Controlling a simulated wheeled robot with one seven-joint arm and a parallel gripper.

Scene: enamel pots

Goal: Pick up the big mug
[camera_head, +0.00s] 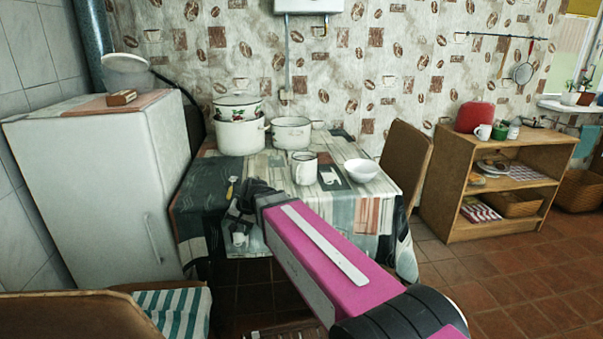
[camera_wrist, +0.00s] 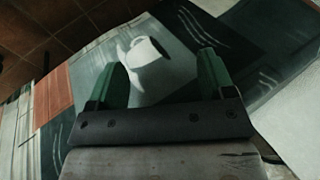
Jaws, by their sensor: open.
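The big mug (camera_head: 304,168) is white with a dark rim and stands upright on the table (camera_head: 275,172), between a white pot and a white bowl. My gripper (camera_head: 246,194) is over the table's front left part, left of and nearer than the mug, and apart from it. In the wrist view my gripper (camera_wrist: 163,72) has its two green fingers spread with nothing between them. Beyond them is patterned tablecloth with what looks like a printed white cup. The mug itself is not visible in the wrist view.
Stacked pots (camera_head: 239,132) and a wide white pot (camera_head: 291,133) stand behind the mug. A white bowl (camera_head: 361,170) is right of it. A chair (camera_head: 406,154) stands at the table's right, a fridge (camera_head: 100,190) at left.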

